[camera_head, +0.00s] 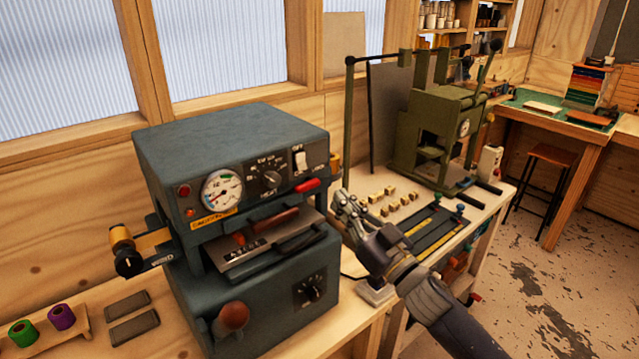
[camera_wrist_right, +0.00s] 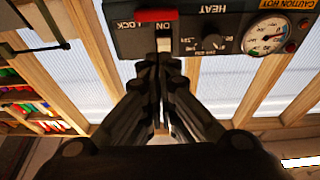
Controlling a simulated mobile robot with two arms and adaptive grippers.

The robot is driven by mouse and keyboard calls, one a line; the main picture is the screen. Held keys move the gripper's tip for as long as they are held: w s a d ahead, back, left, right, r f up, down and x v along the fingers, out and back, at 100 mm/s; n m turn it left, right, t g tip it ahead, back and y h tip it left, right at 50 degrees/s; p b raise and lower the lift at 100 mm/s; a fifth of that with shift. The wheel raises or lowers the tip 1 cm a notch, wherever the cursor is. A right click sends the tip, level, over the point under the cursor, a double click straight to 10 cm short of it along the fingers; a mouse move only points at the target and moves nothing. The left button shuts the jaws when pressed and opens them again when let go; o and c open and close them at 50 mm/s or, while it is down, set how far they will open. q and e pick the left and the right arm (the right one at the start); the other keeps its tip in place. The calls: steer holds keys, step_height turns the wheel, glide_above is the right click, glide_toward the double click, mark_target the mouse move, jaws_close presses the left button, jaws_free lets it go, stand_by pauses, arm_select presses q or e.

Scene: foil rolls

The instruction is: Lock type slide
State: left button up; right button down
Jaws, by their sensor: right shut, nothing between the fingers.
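The foil press (camera_head: 235,150) stands on the bench, with gauge, dial and white switch on its face. Its type slide (camera_head: 245,258), with a row of type and a dark handle, sits in the opening. The red lock lever (camera_head: 306,186) is at the face's lower right edge; the right wrist view shows the lever (camera_wrist_right: 157,15) beside the LOCK label. My right gripper (camera_head: 346,203) is shut and empty, right of the press. In the wrist view its fingertips (camera_wrist_right: 163,62) overlap the white switch area near the lever; contact cannot be told. My left gripper is out of view.
A green press (camera_head: 440,125) stands behind on the right, with several brass pieces (camera_head: 388,200) before it. Foil rolls (camera_head: 62,317) and two dark blocks (camera_head: 133,327) lie at the left front. A dark knob (camera_head: 128,263) juts from the press's left side.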

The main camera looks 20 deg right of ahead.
steer(key=shift+s+a+r+y, duration=0.15)
steer(key=shift+r+y, duration=0.05)
steer(key=shift+r, duration=0.3)
steer(key=shift+s+a+r+y, duration=0.15)
steer(key=shift+r+y, duration=0.05)
steer(key=shift+r, duration=0.3)
step_height(320, 180, up, 4)
steer(key=p, duration=0.4)
glide_above(313, 184)
steer(key=s+a, duration=0.1)
steer(key=s, duration=0.2)
steer(key=shift+a+f, duration=0.1)
steer(key=shift+f, duration=0.05)
step_height(313, 184, down, 3)
steer(key=shift+s+f, duration=0.1)
steer(key=shift+f, duration=0.65)
